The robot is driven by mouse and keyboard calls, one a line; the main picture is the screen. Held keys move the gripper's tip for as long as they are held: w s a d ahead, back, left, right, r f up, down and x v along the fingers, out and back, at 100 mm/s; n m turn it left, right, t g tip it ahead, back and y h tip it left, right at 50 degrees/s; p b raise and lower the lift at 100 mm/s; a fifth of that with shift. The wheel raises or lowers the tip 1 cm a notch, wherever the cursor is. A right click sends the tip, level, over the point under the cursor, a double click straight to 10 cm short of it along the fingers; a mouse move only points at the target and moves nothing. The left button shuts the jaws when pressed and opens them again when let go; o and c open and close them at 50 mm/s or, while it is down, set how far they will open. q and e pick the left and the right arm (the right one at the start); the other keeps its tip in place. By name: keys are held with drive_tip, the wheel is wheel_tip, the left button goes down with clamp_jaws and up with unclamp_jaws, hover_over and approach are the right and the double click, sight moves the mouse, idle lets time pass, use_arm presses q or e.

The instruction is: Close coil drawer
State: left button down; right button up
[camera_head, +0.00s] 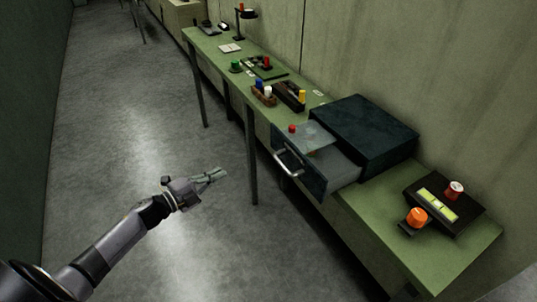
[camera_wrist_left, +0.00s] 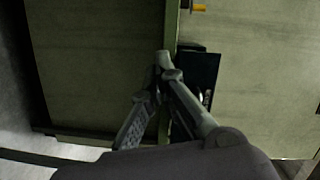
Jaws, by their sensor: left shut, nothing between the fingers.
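The coil drawer (camera_head: 312,178) stands pulled out of a dark blue-green cabinet (camera_head: 365,130) on the green bench. Its front has a pale bar handle (camera_head: 288,163) and faces the aisle. A pale, see-through sheet or panel (camera_head: 318,138) shows over the drawer's far part. My left gripper (camera_head: 222,173) is shut and empty. It is over the aisle, left of the drawer front and apart from the handle. In the left wrist view its fingers (camera_wrist_left: 165,62) meet in front of a dark panel (camera_wrist_left: 208,68), which may be the drawer. My right gripper is out of view.
The green bench (camera_head: 385,222) runs along the right wall. A dark box with an orange knob (camera_head: 417,216) and a red-and-white knob (camera_head: 455,188) sits near its front end. The aisle floor (camera_head: 130,130) is clear.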

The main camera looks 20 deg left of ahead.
sight(277, 142)
use_arm(q)
drive_tip(key=d+r+m+g+h, duration=0.1)
drive_tip(key=d+r+m+h, duration=0.3)
drive_tip(key=r+m, duration=0.3)
drive_tip(key=shift+n, duration=0.6)
drive_tip(key=b+x, duration=0.2)
drive_tip(key=x, duration=1.1)
drive_tip(key=shift+w+d, duration=0.15)
drive_tip(key=shift+w, duration=0.15)
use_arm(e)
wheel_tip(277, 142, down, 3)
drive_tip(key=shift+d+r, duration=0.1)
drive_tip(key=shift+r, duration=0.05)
